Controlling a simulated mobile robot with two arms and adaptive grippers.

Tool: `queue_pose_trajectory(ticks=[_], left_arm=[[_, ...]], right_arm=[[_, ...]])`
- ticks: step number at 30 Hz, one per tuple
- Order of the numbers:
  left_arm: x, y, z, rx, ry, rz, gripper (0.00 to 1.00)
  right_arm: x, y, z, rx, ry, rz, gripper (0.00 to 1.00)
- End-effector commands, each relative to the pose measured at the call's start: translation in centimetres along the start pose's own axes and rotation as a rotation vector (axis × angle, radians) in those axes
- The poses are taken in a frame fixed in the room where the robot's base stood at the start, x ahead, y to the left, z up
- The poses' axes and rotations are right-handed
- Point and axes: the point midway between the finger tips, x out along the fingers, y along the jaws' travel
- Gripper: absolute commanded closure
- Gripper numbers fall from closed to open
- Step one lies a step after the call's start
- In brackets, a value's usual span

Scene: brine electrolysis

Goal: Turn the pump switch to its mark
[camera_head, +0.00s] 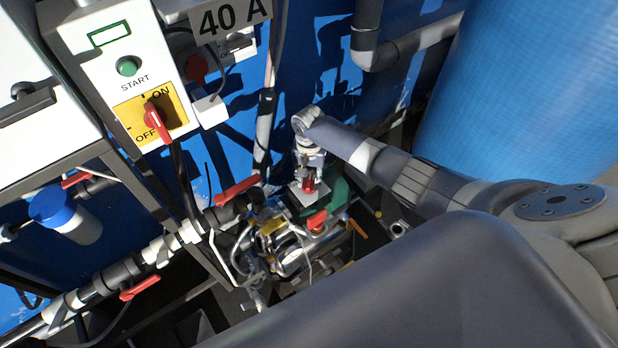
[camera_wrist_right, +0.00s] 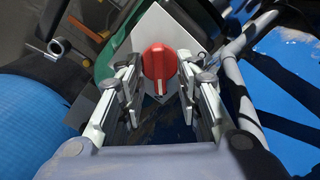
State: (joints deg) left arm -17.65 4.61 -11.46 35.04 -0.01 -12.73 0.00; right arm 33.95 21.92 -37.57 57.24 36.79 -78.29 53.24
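The pump switch is a round red knob with a pale pointer line, on a white square plate (camera_wrist_right: 188,33). In the right wrist view the knob (camera_wrist_right: 158,66) sits between the fingers of my right gripper (camera_wrist_right: 160,84), its line pointing down in the picture. The fingers are open on both sides, with narrow gaps to the knob. In the head view my right gripper (camera_head: 306,166) reaches down to the red knob (camera_head: 309,186) above a green housing (camera_head: 334,192). I cannot make out the mark. My left gripper is not in view.
A panel holds a green START button (camera_head: 127,66) and a red ON/OFF switch (camera_head: 155,122). Pipes with red valve levers (camera_head: 238,188) run close by. A large blue tank (camera_head: 540,90) stands at right. Little free room surrounds the knob.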

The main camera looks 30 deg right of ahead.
Motion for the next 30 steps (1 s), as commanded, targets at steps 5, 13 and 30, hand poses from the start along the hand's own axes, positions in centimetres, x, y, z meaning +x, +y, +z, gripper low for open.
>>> queue_pose_trajectory(ticks=[5, 13, 30], left_arm=[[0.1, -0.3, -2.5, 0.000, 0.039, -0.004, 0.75], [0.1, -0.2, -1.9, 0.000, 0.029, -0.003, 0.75], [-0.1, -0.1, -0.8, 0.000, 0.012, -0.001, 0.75]], right_arm=[[0.8, 0.0, 0.0, 0.001, 0.001, 0.000, 0.68], [0.9, 0.0, 0.0, 0.000, 0.001, 0.000, 0.68], [0.9, 0.0, 0.0, -0.032, -0.001, 0.000, 1.00]])
